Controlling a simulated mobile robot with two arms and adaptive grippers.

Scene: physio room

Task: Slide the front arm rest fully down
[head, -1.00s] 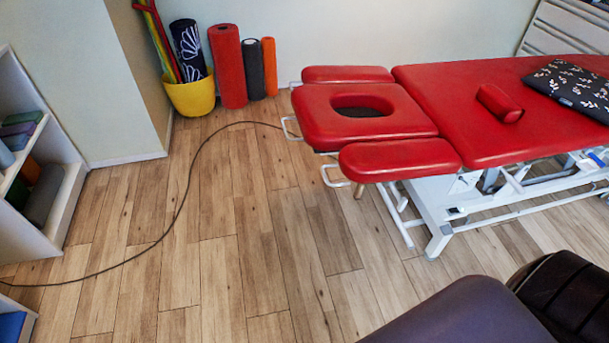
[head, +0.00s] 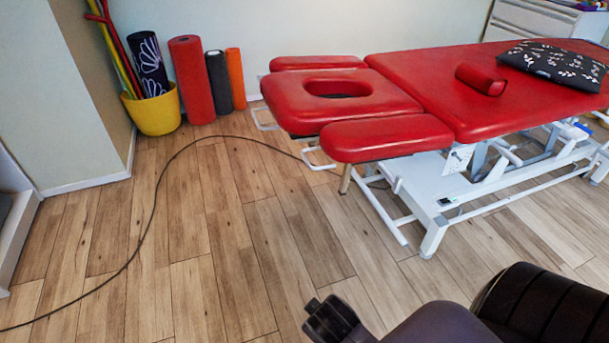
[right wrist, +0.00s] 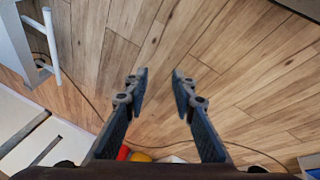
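The front arm rest (head: 386,137) is the near red pad beside the head section of the treatment table. It sits slightly below the head section (head: 345,92), which has an oval hole. A white bracket (head: 318,158) shows under its left end. In the head view a dark end part of my arm shows at the bottom, below and apart from the arm rest. My left gripper is not in view.
The far arm rest (head: 318,62) is on the other side. A white table frame (head: 432,205) stands on the floor. A black cable (head: 150,225) crosses the floor. A yellow bucket (head: 153,112) and several rolls stand by the wall.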

